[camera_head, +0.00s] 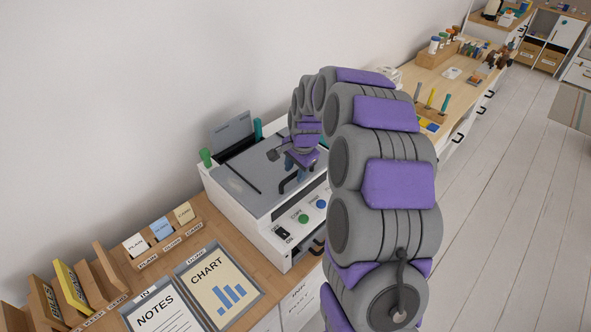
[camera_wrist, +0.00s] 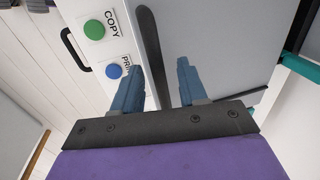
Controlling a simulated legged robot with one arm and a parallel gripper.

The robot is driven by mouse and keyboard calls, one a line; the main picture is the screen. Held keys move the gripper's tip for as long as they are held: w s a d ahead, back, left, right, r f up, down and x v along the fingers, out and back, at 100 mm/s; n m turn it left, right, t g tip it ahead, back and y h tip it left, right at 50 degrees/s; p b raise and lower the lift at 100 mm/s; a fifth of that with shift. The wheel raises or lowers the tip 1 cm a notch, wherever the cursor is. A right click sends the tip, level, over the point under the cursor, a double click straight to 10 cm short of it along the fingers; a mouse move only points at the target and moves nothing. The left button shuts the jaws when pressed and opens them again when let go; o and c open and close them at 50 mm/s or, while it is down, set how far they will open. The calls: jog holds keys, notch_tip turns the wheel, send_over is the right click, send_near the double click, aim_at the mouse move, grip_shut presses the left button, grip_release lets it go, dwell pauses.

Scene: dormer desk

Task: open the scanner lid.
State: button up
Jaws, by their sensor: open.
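The scanner is a white box (camera_head: 233,204) with a flat grey lid (camera_head: 262,192) on top, which looks closed. The lid's grey surface also fills the middle of the wrist view (camera_wrist: 215,40). A dark bar (camera_wrist: 150,45), possibly the lid's handle, runs along its edge near the green COPY button (camera_wrist: 94,29) and a blue button (camera_wrist: 114,71). My gripper (camera_wrist: 158,74) is open, its two blue-grey fingers on either side of the bar's line. I cannot tell whether they touch it. In the head view my gripper (camera_head: 290,184) is over the lid's front right part, partly hidden by my arm.
A tilted grey panel (camera_head: 232,132) stands at the scanner's back, between green (camera_head: 205,157) and teal (camera_head: 258,129) posts. Framed NOTES (camera_head: 165,315) and CHART (camera_head: 220,287) sheets and card holders lie left on the desk. A desk with pens and jars continues right; the floor is clear.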

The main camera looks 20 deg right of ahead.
jog(key=shift+d, duration=0.35)
jog(key=c, duration=0.4)
jog(key=shift+a, duration=0.1)
grip_shut()
